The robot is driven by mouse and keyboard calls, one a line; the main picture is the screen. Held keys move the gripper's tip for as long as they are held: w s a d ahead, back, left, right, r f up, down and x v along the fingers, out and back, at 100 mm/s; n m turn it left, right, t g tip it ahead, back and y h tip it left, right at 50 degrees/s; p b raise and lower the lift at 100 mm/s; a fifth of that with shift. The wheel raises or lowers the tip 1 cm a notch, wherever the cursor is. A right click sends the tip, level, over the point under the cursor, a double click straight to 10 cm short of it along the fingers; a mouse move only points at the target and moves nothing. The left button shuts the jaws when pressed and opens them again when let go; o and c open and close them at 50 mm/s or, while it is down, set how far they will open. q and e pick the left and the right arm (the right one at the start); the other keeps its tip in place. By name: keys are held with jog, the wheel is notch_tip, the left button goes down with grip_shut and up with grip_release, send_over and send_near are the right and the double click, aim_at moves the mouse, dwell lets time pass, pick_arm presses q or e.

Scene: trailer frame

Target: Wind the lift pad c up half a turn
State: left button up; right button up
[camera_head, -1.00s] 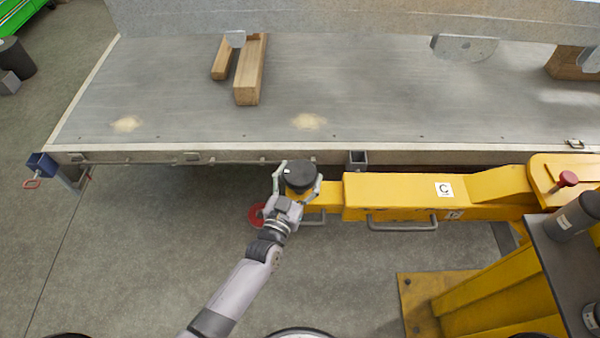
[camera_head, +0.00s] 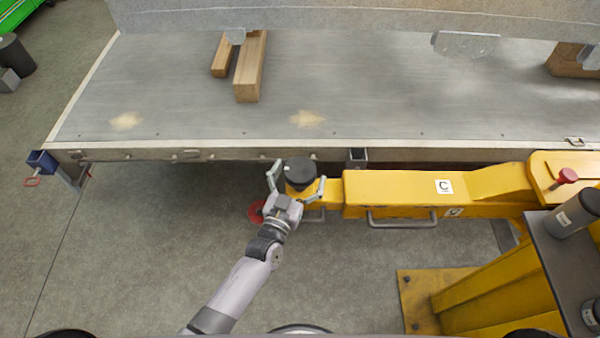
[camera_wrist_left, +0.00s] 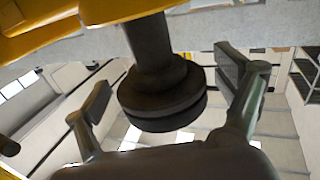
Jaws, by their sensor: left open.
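The lift pad c is a round black pad (camera_head: 299,171) at the left end of the yellow arm marked C (camera_head: 400,190), beside the trailer's front edge. In the left wrist view the black pad (camera_wrist_left: 162,95) hangs on a dark round stem. My left gripper (camera_head: 297,181) is open, with one finger on each side of the pad. In the left wrist view its fingers (camera_wrist_left: 165,85) stand apart from the pad, with a gap on both sides. My right gripper is not in view.
The grey trailer bed (camera_head: 350,90) fills the back, with wooden blocks (camera_head: 250,66) on it. A red disc (camera_head: 256,211) shows low beside my left gripper. A metal handle (camera_head: 402,222) runs along the yellow arm. Floor at the front left is clear.

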pick_arm(q)
jog(key=v, duration=1.1)
jog(key=shift+s, duration=0.35)
jog(key=shift+a+f, duration=0.1)
jog(key=shift+a, duration=0.05)
